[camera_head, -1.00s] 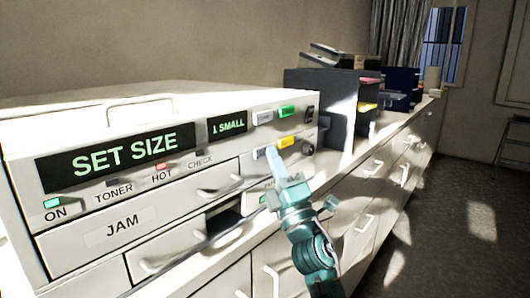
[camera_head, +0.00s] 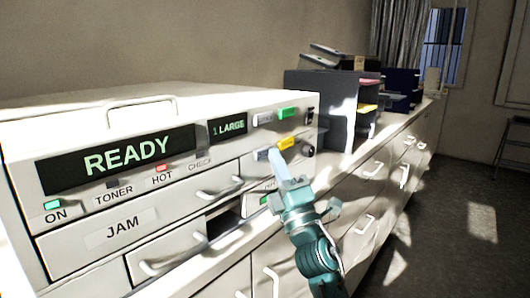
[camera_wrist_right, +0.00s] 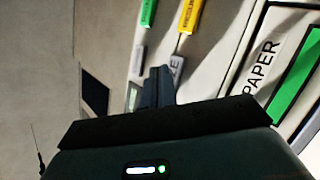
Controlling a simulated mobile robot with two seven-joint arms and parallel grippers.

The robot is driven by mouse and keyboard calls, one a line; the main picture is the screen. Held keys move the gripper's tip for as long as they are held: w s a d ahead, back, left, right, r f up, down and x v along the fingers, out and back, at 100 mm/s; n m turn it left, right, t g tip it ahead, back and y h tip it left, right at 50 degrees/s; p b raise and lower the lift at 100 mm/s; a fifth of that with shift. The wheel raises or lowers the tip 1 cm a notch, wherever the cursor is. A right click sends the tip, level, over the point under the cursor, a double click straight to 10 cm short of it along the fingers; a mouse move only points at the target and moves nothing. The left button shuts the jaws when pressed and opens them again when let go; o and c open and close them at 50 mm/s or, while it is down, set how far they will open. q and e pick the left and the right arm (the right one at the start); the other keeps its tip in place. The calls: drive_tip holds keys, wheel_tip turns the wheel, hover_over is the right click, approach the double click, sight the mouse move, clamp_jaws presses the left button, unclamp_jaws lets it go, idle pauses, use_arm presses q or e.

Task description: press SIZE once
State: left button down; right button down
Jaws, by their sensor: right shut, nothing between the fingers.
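The copier (camera_head: 110,190) has a wide dark display (camera_head: 125,157) reading READY and a small display (camera_head: 228,127) reading 1 LARGE. A grey button (camera_head: 261,155) sits left of the yellow button (camera_head: 287,143). In the right wrist view, a grey button (camera_wrist_right: 176,65) bears letters ending in ZE, the rest hidden by my fingers. My right gripper (camera_head: 275,155) is shut and empty, its fingertips at the right edge of this grey button in the head view. I cannot tell whether they touch it. My left gripper is not in view.
A green button (camera_head: 288,112) and another grey button (camera_head: 265,119) sit above, with dark knobs to their right. Drawers with handles lie below. A dark shelf unit (camera_head: 335,100) stands behind on the counter.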

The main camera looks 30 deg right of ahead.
drive_tip(key=shift+s+d, duration=0.1)
drive_tip(key=shift+s, duration=0.15)
drive_tip(key=shift+s+d+p, duration=0.15)
drive_tip(key=shift+s+d, duration=0.2)
drive_tip(key=shift+s, duration=0.4)
drive_tip(key=shift+s+d+p, duration=0.1)
drive_tip(key=shift+s+d, duration=0.2)
drive_tip(key=shift+s, duration=0.5)
drive_tip(key=shift+s+d+p, duration=0.15)
drive_tip(key=shift+s+d, duration=0.2)
drive_tip(key=shift+s, duration=0.4)
